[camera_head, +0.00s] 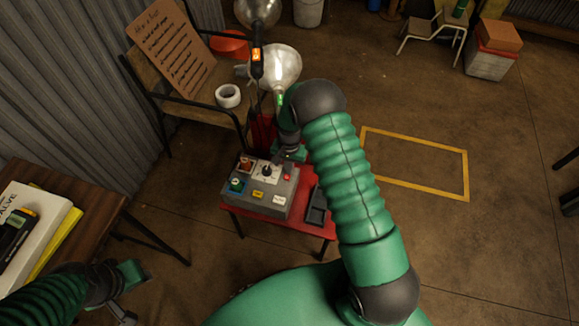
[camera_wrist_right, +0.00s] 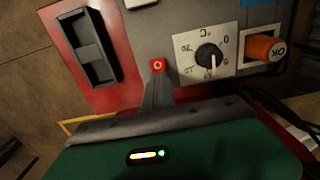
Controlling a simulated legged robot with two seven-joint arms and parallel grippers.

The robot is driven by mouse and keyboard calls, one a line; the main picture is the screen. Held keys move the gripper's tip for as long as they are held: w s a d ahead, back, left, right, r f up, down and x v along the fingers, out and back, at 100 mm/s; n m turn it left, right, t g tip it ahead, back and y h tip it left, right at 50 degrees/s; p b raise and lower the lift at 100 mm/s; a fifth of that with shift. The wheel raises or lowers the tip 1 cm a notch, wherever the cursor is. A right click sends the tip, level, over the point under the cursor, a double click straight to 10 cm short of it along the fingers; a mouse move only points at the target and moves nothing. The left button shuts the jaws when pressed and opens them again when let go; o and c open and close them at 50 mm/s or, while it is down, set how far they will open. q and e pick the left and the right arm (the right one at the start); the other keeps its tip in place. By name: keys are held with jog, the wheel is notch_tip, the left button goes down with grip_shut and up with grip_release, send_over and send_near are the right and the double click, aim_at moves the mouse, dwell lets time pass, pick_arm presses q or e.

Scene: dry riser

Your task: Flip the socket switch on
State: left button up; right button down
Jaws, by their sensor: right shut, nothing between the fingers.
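A grey control box (camera_head: 272,204) stands on a small red table (camera_head: 297,232). A small red switch marked with a ring (camera_wrist_right: 157,65) is on its top face, beside a black dial (camera_wrist_right: 208,57) on a white plate. My right gripper (camera_wrist_right: 155,88) is shut and empty, its fingertips close to the red switch. I cannot tell whether they touch it. In the head view my right gripper (camera_head: 290,163) reaches down over the box's far right part. My left gripper (camera_head: 122,313) is at the lower left, away from the box; its jaw state is unclear.
A black tray (camera_head: 317,207) lies right of the box. A wooden table (camera_head: 88,192) is at left.

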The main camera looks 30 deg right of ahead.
jog(key=shift+s+a+f, duration=0.5)
jog(key=shift+s+f, duration=0.05)
jog(key=shift+s, duration=0.15)
jog(key=shift+r+p, duration=0.25)
jog(key=shift+p, duration=0.1)
jog(key=r+p, duration=0.1)
jog(key=w+r+p, duration=0.1)
jog(key=r+p, duration=0.1)
jog(key=d+r+p, duration=0.1)
jog(key=r, duration=0.1)
jog(key=shift+w+r, duration=0.2)
notch_tip(320, 180, up, 9)
jog(key=p, duration=0.1)
jog(key=shift+p, duration=0.3)
